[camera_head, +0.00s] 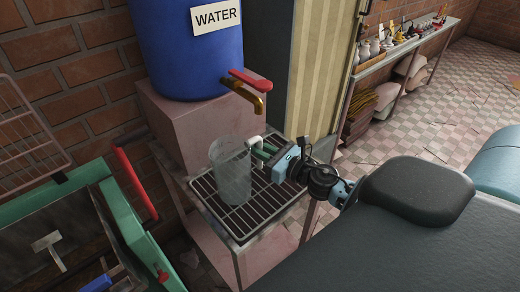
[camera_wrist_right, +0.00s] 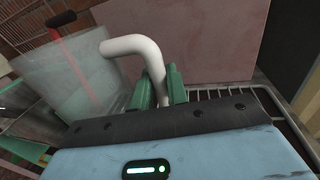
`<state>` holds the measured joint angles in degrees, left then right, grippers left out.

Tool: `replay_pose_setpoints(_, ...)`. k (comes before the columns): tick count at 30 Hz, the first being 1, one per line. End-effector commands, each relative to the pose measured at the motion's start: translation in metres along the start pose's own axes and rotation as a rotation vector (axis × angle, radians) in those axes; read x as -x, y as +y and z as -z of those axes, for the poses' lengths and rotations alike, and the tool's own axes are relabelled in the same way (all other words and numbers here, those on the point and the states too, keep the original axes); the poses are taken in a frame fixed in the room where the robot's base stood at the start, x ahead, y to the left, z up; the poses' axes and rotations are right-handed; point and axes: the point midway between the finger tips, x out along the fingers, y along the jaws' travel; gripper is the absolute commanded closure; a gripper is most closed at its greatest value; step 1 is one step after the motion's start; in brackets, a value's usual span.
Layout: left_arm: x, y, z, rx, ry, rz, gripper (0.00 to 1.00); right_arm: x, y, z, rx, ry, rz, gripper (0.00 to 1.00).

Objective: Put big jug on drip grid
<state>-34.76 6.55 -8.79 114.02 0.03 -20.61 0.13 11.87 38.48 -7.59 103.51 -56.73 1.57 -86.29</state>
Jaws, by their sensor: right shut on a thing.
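The big jug (camera_head: 231,176) is a clear, tall vessel with a white handle (camera_head: 254,142). It stands upright at the drip grid (camera_head: 262,205), a dark wire rack on a stand below the water tap; I cannot tell whether its base touches the grid. My right gripper (camera_head: 262,151) is shut on the handle, at the jug's right side. In the right wrist view the green fingers (camera_wrist_right: 160,90) close around the white handle (camera_wrist_right: 135,50), and the clear jug (camera_wrist_right: 75,75) shows to the left. My left gripper is not in view.
A blue water barrel (camera_head: 190,50) with a brass tap (camera_head: 246,95) and red lever stands on a pink block behind the grid. A green-framed machine (camera_head: 125,215) with a red handle is at left. A shelf with small pots (camera_head: 375,47) stands at the back right.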

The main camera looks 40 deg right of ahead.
Motion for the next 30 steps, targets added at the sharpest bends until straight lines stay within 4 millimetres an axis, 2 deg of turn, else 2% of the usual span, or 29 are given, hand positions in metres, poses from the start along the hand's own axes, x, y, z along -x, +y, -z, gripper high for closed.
replay_pose_setpoints(2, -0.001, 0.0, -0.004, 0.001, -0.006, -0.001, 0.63, 0.0, 0.0, 0.004, -0.001, 0.002, 0.0, 1.0)
replay_pose_setpoints(3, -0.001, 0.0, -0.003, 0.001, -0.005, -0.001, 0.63, 0.0, 0.0, 0.004, -0.001, 0.002, 0.0, 0.82)
replay_pose_setpoints(8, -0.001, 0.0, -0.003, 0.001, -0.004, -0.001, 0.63, 0.0, 0.0, 0.003, 0.0, 0.001, 0.0, 0.63)
replay_pose_setpoints(16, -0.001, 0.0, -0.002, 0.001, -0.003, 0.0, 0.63, 0.0, 0.0, 0.002, 0.0, 0.001, 0.0, 0.63)
replay_pose_setpoints(19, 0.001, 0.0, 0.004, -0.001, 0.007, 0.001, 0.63, 0.0, 0.0, -0.004, 0.001, -0.002, 0.0, 0.63)
replay_pose_setpoints(23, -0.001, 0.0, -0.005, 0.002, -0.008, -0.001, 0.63, 0.014, 0.0, 0.003, -0.002, 0.005, 0.0, 0.63)
replay_pose_setpoints(30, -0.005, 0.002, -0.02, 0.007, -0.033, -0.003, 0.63, 0.052, 0.001, 0.005, -0.003, 0.008, -0.001, 0.63)
